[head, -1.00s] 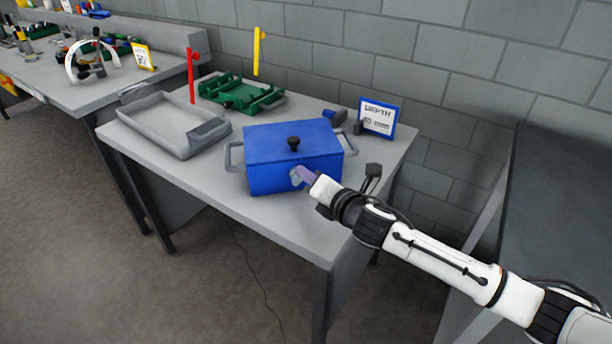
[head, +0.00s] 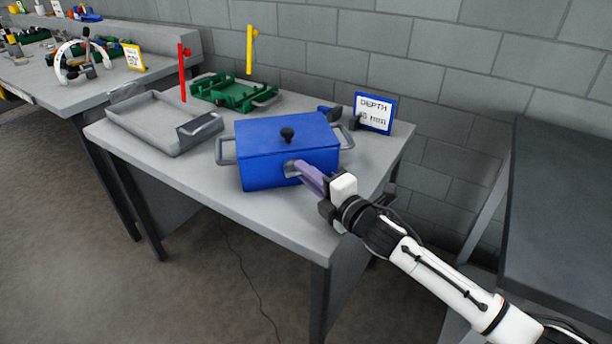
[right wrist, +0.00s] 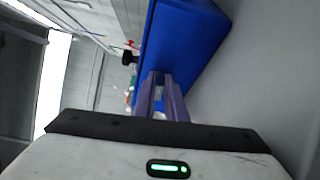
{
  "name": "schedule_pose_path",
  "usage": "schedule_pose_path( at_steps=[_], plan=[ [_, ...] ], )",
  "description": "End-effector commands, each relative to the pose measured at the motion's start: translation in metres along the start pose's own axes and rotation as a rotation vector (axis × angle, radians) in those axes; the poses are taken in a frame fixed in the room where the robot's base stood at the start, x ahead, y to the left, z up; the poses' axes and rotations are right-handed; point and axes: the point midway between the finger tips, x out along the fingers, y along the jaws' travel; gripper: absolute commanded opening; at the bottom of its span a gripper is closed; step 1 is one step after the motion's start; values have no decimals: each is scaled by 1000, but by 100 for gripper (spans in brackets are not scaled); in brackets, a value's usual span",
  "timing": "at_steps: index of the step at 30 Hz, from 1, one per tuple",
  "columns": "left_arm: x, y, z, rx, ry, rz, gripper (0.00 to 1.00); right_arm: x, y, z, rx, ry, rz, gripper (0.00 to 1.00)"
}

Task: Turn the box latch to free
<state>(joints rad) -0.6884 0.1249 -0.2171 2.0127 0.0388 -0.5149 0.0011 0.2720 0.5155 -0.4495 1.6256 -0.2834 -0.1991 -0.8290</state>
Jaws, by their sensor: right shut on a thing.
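A blue box (head: 265,165) with a lid, a black knob (head: 288,134) and grey side handles stands on the grey table. Its grey latch (head: 291,168) is on the front face, mostly hidden by my fingers. My right gripper (head: 300,171) reaches the front from the right, its purple fingers shut on the latch. In the right wrist view the fingers (right wrist: 161,92) meet the blue box (right wrist: 185,45), with a small grey part between them. The latch's exact angle cannot be told. My left gripper is not in view.
A grey tray (head: 140,133) lies left of the box, and a green fixture (head: 235,93) behind it. A blue-framed depth sign (head: 374,113) stands at right. Red (head: 182,75) and yellow (head: 249,52) posts rise at the back. The table's front strip is clear.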

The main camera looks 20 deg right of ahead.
Motion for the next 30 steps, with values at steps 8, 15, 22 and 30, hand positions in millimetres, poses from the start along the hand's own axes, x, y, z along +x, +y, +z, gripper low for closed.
schedule_pose_path(
  at_steps=[8,15,22,30],
  plan=[
    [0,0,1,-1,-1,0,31,0,0,-1,11,1,3,0],
    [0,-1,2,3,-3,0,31,0,0,-1,10,1,4,19],
    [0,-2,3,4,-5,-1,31,0,0,0,9,0,4,30],
    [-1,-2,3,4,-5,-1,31,-12,-1,0,9,1,2,30]
  ],
)
